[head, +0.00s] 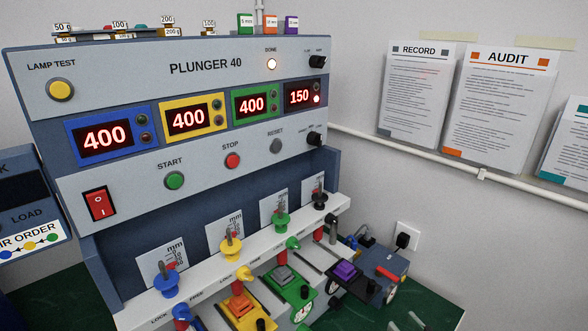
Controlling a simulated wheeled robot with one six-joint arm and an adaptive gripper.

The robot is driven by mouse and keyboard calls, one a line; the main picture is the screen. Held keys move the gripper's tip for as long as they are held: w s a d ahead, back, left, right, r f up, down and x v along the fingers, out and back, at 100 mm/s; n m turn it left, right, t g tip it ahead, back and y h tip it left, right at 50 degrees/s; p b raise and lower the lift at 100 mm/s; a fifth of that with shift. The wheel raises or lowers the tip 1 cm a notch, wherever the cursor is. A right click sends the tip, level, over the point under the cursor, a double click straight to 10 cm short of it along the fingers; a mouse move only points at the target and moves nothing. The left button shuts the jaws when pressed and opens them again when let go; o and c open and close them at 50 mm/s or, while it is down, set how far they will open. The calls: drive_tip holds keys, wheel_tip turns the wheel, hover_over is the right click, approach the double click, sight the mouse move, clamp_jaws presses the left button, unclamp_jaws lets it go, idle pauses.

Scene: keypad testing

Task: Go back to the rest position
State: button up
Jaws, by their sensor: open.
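My gripper and arm do not show in the head view. The Plunger 40 test machine (215,100) fills the left and middle of the view. Its displays read 400 on the blue panel (106,138), 400 on the yellow panel (189,119), 400 on the green panel (253,102) and 150 on the dark panel (300,94). The DONE lamp (272,64) is lit. The START button (174,180) is green and the STOP button (232,160) is red. Blue, yellow, green and black plungers stand along the white rail (215,270), above coloured keypad fixtures.
A blue-grey box with a red handle (387,274) stands on the green bench (430,306) at the right. Record (413,90) and Audit (502,100) sheets hang on the wall above a white pipe (460,170). Weights sit on top of the machine. Some bench at the lower right is bare.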

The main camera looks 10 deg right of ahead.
drive_tip(key=s+a+f+m+g+h, duration=0.1)
drive_tip(key=s+a+f+m+h, duration=0.2)
drive_tip(key=s+f, duration=0.45)
drive_tip(key=s+a+f+m+g+h, duration=0.1)
drive_tip(key=s+a+f+m+h, duration=0.15)
drive_tip(key=s+f, duration=0.5)
drive_tip(key=s+a+r+n, duration=0.1)
drive_tip(key=s+a+r, duration=0.1)
drive_tip(key=s, duration=0.7)
drive_tip(key=s+a+r+n, duration=0.1)
drive_tip(key=s+r, duration=0.4)
drive_tip(key=s, duration=0.5)
drive_tip(key=shift+s+a, duration=0.15)
drive_tip(key=shift+a, duration=0.2)
